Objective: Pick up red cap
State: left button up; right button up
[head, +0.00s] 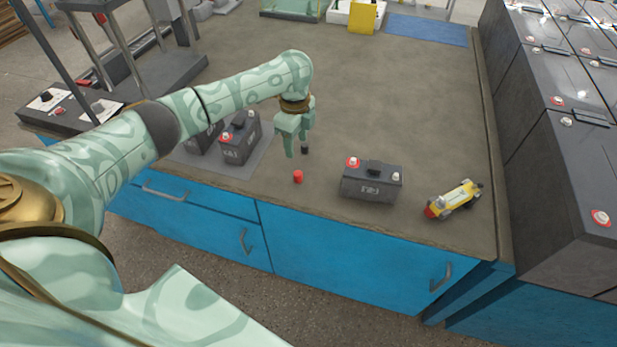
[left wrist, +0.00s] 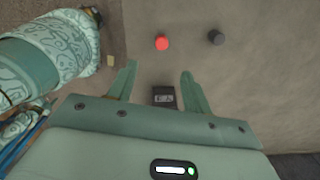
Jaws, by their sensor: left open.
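The red cap (head: 298,177) is a small red cylinder standing on the brown worktop near its front edge. In the left wrist view the red cap (left wrist: 162,43) lies beyond the fingertips, roughly midway across the gap. My left gripper (head: 297,142) points down, just behind the red cap in the head view and apart from it. In the left wrist view the left gripper (left wrist: 157,78) has its fingers spread, with no cap between them. A black cap (left wrist: 216,37) stands to the right of the red one. My right gripper is not in view.
Two batteries, one clearly visible (head: 240,140), stand on a grey mat (head: 238,168) to the left. Large batteries line the right side. The worktop behind the gripper is clear.

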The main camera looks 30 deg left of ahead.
pick_arm(q)
jog(key=b, duration=0.3)
send_over(298, 173)
notch_tip(298, 173, down, 8)
jog(key=shift+s+f, duration=0.1)
jog(key=shift+s, duration=0.05)
notch_tip(298, 173, down, 5)
jog(key=b, duration=0.3)
jog(key=shift+f+b, duration=0.2)
jog(key=shift+b, duration=0.1)
jog(key=shift+r, duration=0.15)
jog(key=shift+c, duration=0.9)
jog(key=c, duration=0.9)
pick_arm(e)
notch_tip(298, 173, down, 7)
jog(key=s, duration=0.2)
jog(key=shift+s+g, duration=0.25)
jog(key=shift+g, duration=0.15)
